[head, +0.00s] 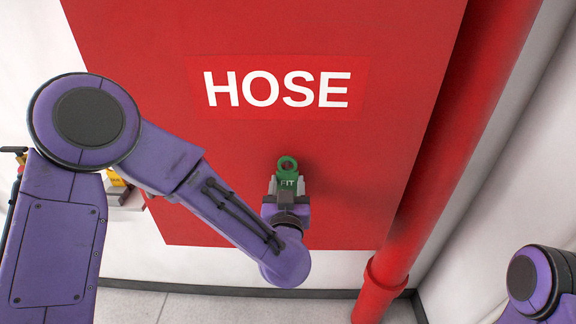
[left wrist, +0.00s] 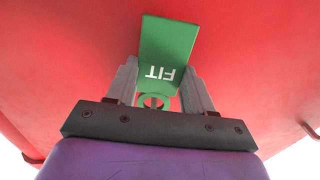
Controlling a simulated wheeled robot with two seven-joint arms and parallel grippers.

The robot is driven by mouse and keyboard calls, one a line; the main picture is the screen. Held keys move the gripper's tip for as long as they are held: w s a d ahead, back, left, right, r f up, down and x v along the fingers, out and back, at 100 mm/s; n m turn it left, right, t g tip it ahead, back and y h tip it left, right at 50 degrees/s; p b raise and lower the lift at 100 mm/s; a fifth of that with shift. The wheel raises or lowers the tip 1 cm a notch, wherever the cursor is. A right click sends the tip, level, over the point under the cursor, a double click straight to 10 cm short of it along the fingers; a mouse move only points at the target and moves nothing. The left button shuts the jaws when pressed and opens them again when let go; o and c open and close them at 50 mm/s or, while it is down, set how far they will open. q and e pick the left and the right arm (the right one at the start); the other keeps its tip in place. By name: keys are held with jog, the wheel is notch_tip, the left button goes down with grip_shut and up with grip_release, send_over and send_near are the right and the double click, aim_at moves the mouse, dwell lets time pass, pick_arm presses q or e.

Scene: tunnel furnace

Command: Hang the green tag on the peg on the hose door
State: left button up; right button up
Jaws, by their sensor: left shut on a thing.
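The green tag (head: 287,174) has a ring at its top and the white letters FIT, and is in front of the red hose door (head: 330,140) below the word HOSE. My left gripper (head: 286,184) is shut on the tag, with one finger on each side. In the left wrist view the tag (left wrist: 168,45) shows with its letters upside down, and its ring is low between the fingers (left wrist: 158,90). I cannot make out the peg in either view, nor whether the tag touches the door. My right gripper is out of view.
A thick red pipe (head: 440,160) runs down to the floor right of the door. A yellow and red item (head: 116,179) is partly hidden behind my left arm. White walls (head: 130,240) and a grey floor (head: 200,308) surround the door.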

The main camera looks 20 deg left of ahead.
pick_arm(q)
jog(key=shift+f+b, duration=0.4)
jog(key=shift+f, duration=0.2)
dwell(0.8)
jog(key=o, duration=1.2)
jog(key=v, duration=0.8)
jog(key=shift+p, duration=0.4)
jog(key=shift+w, duration=0.1)
